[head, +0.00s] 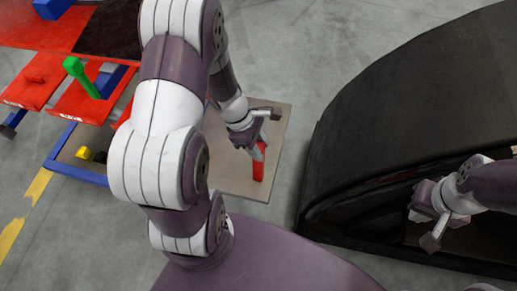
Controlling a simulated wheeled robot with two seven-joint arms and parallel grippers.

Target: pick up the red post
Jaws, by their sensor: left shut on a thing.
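The red post (259,168) is a short red piece over the grey-beige board (276,150), in the middle of the head view. My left gripper (262,146) is shut on its upper end, and the post hangs down from the fingers, slightly tilted. I cannot tell whether its lower end touches the board. My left arm hides part of the board and the area to its left. My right gripper (428,228) is at the right, in front of the black curved shell, away from the post. The state of its fingers is unclear.
A large black curved shell (400,110) fills the right side. Red trays (85,102) with a green post (80,75) stand at the upper left. A blue-edged frame (75,170) holds small yellow and black pieces. Grey floor is clear between board and shell.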

